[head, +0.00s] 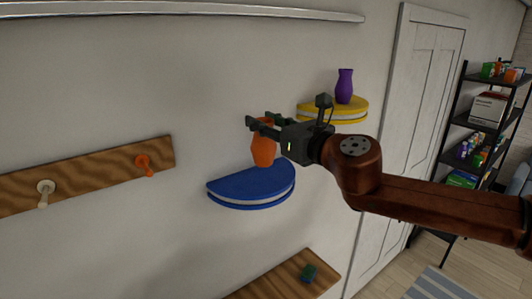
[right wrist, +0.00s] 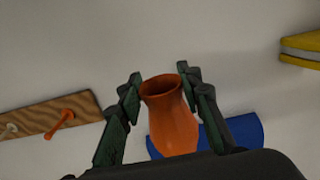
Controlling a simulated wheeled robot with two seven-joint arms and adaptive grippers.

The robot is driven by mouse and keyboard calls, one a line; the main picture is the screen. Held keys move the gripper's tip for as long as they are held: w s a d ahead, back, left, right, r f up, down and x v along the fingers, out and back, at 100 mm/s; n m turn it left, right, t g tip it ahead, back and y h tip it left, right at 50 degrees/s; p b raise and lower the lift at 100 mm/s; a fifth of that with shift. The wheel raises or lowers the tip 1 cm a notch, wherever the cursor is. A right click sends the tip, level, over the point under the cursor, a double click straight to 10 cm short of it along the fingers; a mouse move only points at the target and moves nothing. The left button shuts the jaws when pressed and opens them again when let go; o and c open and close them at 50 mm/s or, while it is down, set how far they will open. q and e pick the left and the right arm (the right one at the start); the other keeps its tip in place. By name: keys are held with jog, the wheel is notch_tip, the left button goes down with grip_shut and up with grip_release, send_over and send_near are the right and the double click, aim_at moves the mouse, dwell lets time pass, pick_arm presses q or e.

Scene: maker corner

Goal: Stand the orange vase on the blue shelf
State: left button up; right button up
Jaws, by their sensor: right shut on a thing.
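The orange vase (head: 263,151) is upright at the blue shelf (head: 248,188), a half-round shelf on the wall. In the head view its base meets the back part of the shelf top; I cannot tell whether it touches. My right gripper (head: 259,124) is shut on the vase near its upper part, reaching in from the right. In the right wrist view the vase (right wrist: 173,120) stands between the two fingers, with its open mouth facing up, and the blue shelf (right wrist: 245,131) shows behind and below it. My left gripper is in neither view.
A yellow shelf (head: 335,116) with a purple vase (head: 345,86) is on the wall right of the gripper. A wooden peg board (head: 90,174) is at left. The blue shelf's front is clear.

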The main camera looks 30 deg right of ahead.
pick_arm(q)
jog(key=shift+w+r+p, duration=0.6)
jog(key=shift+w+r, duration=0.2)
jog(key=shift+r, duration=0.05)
pick_arm(e)
jog(key=w+d+f, duration=0.4)
jog(key=w+f, duration=0.1)
jog(key=f, duration=0.4)
jog(key=shift+w+d+f, duration=0.25)
jog(key=shift+w+f, duration=0.1)
jog(key=shift+f, duration=0.05)
jog(key=shift+a+f, duration=0.1)
jog(key=o, duration=1.2)
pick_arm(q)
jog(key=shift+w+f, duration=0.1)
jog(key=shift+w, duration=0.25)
pick_arm(e)
jog(key=shift+o, duration=0.2)
